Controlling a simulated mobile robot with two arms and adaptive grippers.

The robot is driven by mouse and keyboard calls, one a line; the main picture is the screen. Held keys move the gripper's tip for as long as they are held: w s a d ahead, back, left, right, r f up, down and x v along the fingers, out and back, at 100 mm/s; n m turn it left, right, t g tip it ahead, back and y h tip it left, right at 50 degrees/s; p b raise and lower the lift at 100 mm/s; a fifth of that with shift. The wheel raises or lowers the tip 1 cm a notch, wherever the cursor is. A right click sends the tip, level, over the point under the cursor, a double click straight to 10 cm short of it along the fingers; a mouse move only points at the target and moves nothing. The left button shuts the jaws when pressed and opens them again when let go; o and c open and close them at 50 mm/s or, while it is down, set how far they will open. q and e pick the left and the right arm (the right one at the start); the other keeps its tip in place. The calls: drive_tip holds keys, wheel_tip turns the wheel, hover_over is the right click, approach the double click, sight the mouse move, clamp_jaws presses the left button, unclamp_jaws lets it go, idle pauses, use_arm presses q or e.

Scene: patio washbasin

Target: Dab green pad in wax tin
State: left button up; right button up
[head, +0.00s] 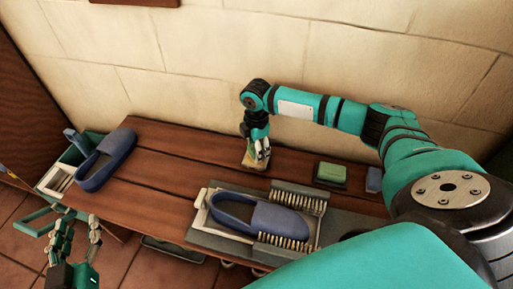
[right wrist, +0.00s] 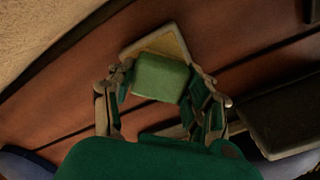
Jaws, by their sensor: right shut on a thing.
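My right gripper (head: 257,152) is shut on a green pad (right wrist: 160,77), which shows between its fingers in the right wrist view. Just beyond and partly under the pad is a square, cream-coloured wax tin (right wrist: 150,45). In the head view the tin (head: 250,163) shows at the back of the table, right below the right gripper. The pad is over the tin; I cannot tell whether it touches the wax. My left gripper (head: 78,240) is open and empty, low at the left, off the table's front edge.
On the wooden table (head: 180,155) a blue clog (head: 108,160) lies left by a green caddy (head: 52,180). Another clog (head: 262,217) sits between brushes (head: 292,198) on a grey tray (head: 205,240). A green block (head: 330,174) and blue block (head: 374,180) lie right. A stone wall stands behind.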

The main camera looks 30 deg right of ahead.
use_arm(q)
drive_tip(key=shift+s+a+f+g+y+p, duration=0.15)
drive_tip(key=shift+s+f+g, duration=0.1)
drive_tip(key=shift+f+g, duration=0.3)
drive_tip(key=shift+s+a+f+g+y+p, duration=0.1)
drive_tip(key=shift+s+a+f+g+p, duration=0.15)
drive_tip(key=shift+f, duration=0.45)
drive_tip(key=shift+s+a+f+g+y+p, duration=0.15)
drive_tip(key=shift+s+f+g, duration=0.15)
drive_tip(key=shift+f+g, duration=0.3)
idle(5.0)
